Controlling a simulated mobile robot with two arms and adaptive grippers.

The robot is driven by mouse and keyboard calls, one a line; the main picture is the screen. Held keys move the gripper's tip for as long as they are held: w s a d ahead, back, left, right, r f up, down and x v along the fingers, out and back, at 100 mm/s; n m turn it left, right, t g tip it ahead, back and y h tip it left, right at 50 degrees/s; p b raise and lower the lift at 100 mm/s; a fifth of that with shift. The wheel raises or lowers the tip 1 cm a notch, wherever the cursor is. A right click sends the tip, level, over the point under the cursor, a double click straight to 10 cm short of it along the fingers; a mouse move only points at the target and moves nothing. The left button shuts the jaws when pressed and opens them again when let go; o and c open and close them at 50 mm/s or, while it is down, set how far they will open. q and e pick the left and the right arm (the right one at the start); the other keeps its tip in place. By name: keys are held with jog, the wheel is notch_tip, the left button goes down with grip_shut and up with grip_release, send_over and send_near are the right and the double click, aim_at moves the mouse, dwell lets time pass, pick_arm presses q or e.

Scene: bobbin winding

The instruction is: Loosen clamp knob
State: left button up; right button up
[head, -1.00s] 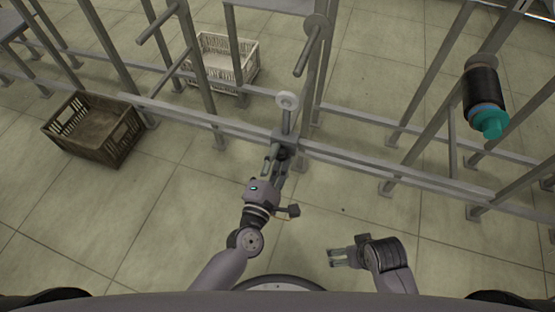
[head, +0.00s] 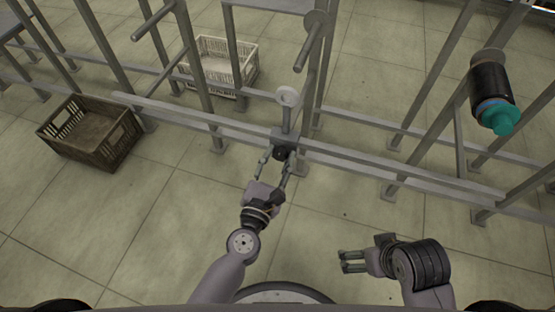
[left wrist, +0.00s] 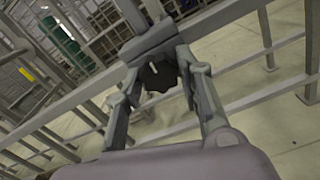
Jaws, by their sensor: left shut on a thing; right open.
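The clamp (head: 284,137) is a grey block on the frame's horizontal rail, with an upright post topped by a white ring above it. Its dark clamp knob (head: 280,153) faces me below the block. It also shows in the left wrist view as a black lobed knob (left wrist: 158,76). My left gripper (head: 277,160) has one finger on each side of the knob and is shut on it. The fingers partly cover the knob's sides in the left wrist view (left wrist: 160,82). My right gripper (head: 343,261) is open and empty, low over the floor at the lower right.
The grey rail (head: 370,165) runs across the front of the frame, with uprights and pegs behind. A brown crate (head: 118,152) stands on the floor at left, a white crate (head: 240,85) behind the rail. A black spool with a teal end (head: 490,90) hangs at right. The near floor is clear.

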pick_arm(q)
jog(key=shift+f+n, duration=0.15)
jog(key=shift+n, duration=0.35)
jog(key=o, duration=1.2)
jog(key=shift+c, duration=0.2)
jog(key=v, duration=1.2)
